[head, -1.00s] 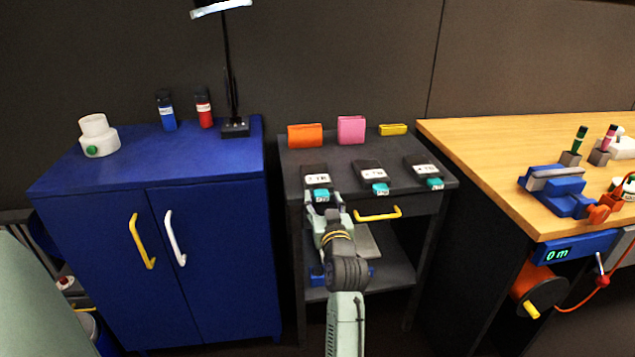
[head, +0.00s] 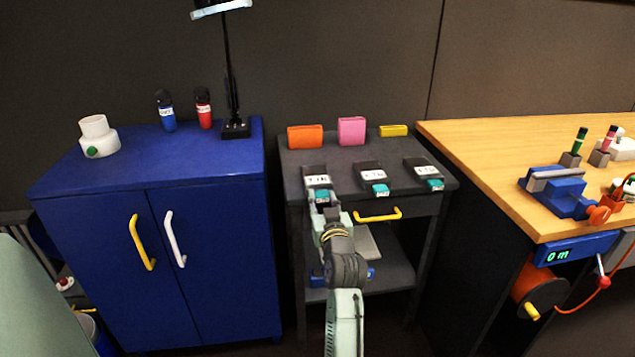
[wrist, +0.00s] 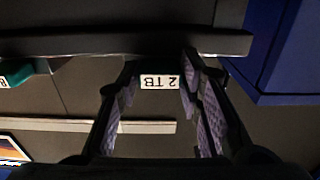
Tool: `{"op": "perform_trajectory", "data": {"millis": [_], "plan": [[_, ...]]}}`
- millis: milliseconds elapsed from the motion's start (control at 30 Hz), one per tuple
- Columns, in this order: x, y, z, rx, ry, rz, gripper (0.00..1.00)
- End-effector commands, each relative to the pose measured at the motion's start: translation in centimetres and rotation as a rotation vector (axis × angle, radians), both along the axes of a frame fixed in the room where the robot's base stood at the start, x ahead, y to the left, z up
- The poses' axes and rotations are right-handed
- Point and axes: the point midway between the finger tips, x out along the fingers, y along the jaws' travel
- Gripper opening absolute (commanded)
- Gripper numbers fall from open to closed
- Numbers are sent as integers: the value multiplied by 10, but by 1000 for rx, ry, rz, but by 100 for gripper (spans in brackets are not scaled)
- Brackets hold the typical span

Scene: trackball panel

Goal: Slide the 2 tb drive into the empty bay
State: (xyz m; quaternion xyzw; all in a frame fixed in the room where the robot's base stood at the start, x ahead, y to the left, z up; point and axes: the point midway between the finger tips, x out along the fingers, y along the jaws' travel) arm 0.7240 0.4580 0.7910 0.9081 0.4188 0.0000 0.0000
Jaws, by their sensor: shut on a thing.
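The 2 TB drive (wrist: 160,81) shows its white label, upside down, between my fingers in the wrist view. My gripper (head: 323,204) is at that front end, reaching in from below, and is shut on the drive. Its fingers also show on both sides of the label in the wrist view (wrist: 158,112). The exact contact is too dark to make out. I cannot make out an empty bay.
Orange (head: 305,136), pink (head: 352,131) and yellow (head: 393,131) blocks stand behind. A yellow drawer handle (head: 379,215) juts out below. The blue cabinet (head: 215,220) is at left.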

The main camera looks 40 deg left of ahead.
Motion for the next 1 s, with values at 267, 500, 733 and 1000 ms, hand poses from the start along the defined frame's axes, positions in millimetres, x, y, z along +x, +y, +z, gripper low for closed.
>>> {"op": "perform_trajectory", "data": {"millis": [267, 500, 733, 1000], "plan": [[0, 0, 0, 0, 0, 0, 6], [0, 0, 3, 2, -1, 0, 6], [0, -1, 14, 2, -1, -1, 6], [0, 0, 28, 2, -1, 0, 6]]}}
